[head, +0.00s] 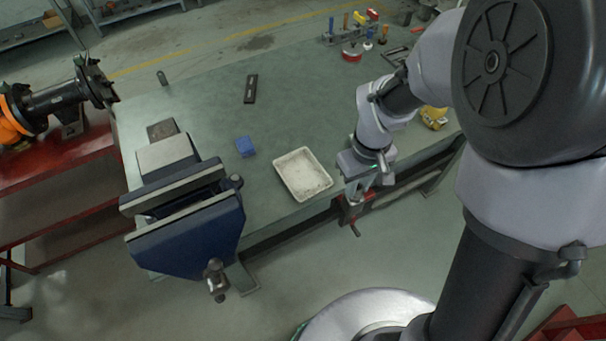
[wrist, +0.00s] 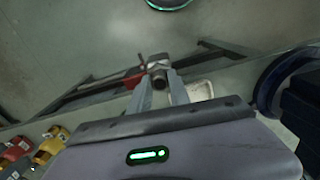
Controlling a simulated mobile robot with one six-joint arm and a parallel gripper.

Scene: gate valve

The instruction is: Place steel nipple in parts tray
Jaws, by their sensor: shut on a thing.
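My gripper (head: 352,192) is over the front edge of the bench, just right of the parts tray in the head view. In the wrist view my gripper (wrist: 159,84) is shut on a short, dark grey round piece, the steel nipple (wrist: 159,76), with its end between the fingertips. I cannot make out the nipple clearly in the head view. The parts tray (head: 303,175) is a shallow, pale rectangular tray on the bench. It also shows in the wrist view (wrist: 201,91), right of the fingers and partly hidden by one. Its floor looks empty.
A blue bench vise (head: 185,225) stands left of the tray, with a small blue block (head: 245,146) between. A red fixture (head: 350,209) is at the bench edge below my gripper. A dark flat bar (head: 251,89) lies farther back. The bench (head: 215,95) is clear behind the tray.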

